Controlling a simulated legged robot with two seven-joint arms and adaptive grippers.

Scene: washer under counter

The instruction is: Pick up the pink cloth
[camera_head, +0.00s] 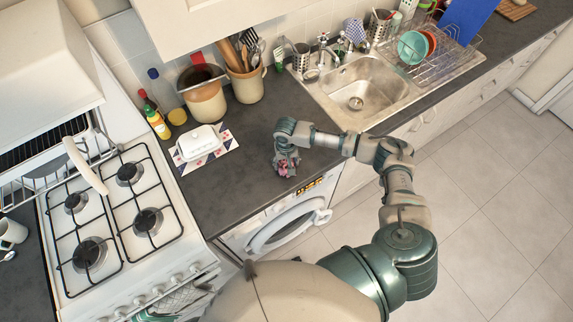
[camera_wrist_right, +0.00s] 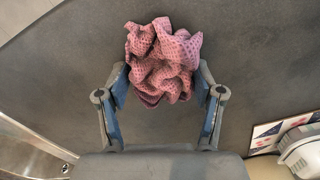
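The pink cloth (camera_wrist_right: 163,65) lies crumpled on the dark grey counter in the right wrist view. In the head view only a small part of the cloth (camera_head: 285,169) shows under my right gripper, near the counter's front edge. My right gripper (camera_wrist_right: 163,84) points down at the cloth (camera_head: 287,163). Its two fingers are apart, one on each side of the cloth's near part. I cannot tell whether the fingers touch the cloth. My left gripper is in neither view.
A white butter dish (camera_head: 199,142) on a patterned mat stands left of my right gripper. The stove (camera_head: 120,215) is further left. The sink (camera_head: 357,95) is behind and to the right. The washer (camera_head: 285,222) is below the counter. Bare counter (camera_head: 225,190) surrounds the cloth.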

